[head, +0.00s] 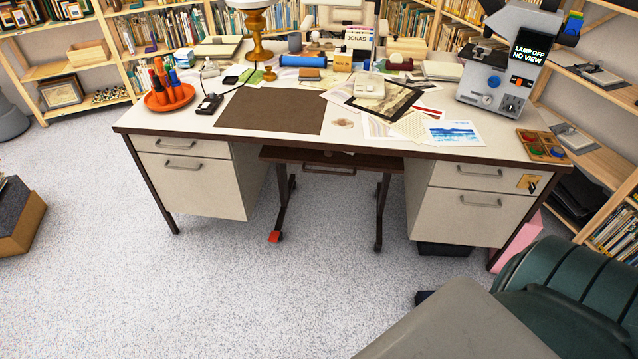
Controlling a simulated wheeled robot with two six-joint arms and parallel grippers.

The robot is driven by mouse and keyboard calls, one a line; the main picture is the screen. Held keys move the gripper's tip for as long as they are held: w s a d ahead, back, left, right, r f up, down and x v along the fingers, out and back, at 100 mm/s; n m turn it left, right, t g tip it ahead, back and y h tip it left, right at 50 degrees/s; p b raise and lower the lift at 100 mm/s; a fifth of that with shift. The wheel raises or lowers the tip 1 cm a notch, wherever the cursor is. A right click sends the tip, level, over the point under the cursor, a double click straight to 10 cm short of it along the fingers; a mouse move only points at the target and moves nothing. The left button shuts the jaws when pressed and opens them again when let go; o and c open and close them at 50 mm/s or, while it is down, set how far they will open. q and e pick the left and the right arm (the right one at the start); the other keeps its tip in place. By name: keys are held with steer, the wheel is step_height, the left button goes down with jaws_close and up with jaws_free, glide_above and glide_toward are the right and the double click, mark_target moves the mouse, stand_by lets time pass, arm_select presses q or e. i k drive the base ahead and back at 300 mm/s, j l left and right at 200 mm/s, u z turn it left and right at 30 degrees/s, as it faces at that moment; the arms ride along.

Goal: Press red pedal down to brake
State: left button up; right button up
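A small red pedal (274,237) sits low at the foot of the left leg of a dark wheeled stand (284,200) under the desk. The pedal is close to the floor, beside a dark caster. It is too small to tell whether it is up or pressed down. The stand has a brown top (345,161) partly tucked beneath the desk's front edge. Neither of my grippers is in view.
The white desk (180,118) has drawer units on both sides, with an open gap between them. A green ribbed chair (570,290) is at the lower right. A pink box (518,240) stands beside the right drawers. Speckled floor (200,290) is clear in front.

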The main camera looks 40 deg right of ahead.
mark_target(274, 237)
steer(key=i+l+u, duration=0.1)
steer(key=i+l, duration=1.1)
steer(key=i, duration=0.05)
